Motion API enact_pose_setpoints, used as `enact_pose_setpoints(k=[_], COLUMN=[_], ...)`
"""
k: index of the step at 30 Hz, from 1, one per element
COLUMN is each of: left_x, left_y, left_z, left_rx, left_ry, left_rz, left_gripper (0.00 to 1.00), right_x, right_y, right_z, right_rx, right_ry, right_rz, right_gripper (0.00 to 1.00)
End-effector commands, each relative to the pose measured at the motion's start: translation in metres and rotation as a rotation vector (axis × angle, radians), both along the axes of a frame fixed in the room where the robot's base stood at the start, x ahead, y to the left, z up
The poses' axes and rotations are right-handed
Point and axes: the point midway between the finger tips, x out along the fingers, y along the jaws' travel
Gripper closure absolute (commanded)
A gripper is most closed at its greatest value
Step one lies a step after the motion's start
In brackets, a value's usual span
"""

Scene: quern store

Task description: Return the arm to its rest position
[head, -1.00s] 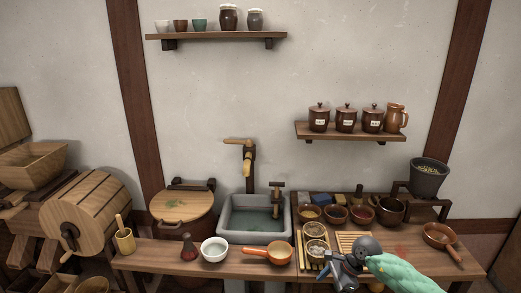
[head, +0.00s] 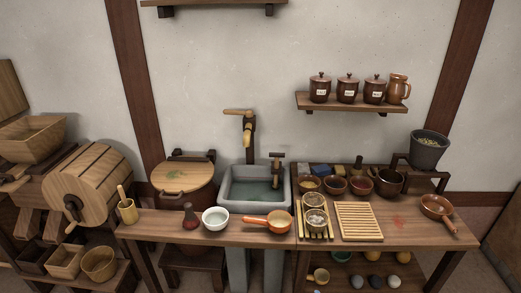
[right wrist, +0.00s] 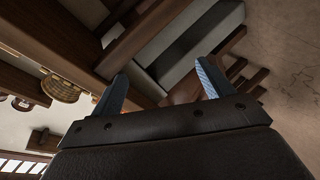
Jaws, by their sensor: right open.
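My right gripper (right wrist: 163,92) shows only in the right wrist view. Its two blue fingers stand wide apart with nothing between them. Past the fingers the view is steeply tilted, with dark wooden beams and a grey block-like shape (right wrist: 205,45). In the head view neither gripper nor arm is visible. My left gripper is not in any view.
The worktop (head: 385,250) carries a white bowl (head: 215,218), an orange pan (head: 270,222), a slatted wooden rack (head: 358,222), several small bowls and a brown pan (head: 437,207). A stone sink (head: 262,170) stands mid-counter. A lower shelf holds stones (head: 394,281).

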Motion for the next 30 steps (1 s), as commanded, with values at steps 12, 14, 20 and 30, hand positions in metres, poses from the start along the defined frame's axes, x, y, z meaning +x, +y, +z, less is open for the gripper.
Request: enact_pose_setpoints(k=[12,14,20,30], left_x=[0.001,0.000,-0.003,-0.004], left_y=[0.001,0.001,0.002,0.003], left_z=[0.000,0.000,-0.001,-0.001], left_rx=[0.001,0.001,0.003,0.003], left_ry=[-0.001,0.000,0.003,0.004], left_rz=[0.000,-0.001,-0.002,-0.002], left_gripper=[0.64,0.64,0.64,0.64], right_x=[-0.243,-0.274,-0.334,-0.341], right_y=[-0.007,-0.002,0.011,0.013], right_z=[-0.194,-0.206,-0.226,-0.228], right_rx=[0.451,0.486,0.552,0.559], right_ry=[0.798,0.881,1.045,1.064], right_rz=[-0.703,-0.772,-0.906,-0.922], right_gripper=[0.20,0.20,0.20,0.20])
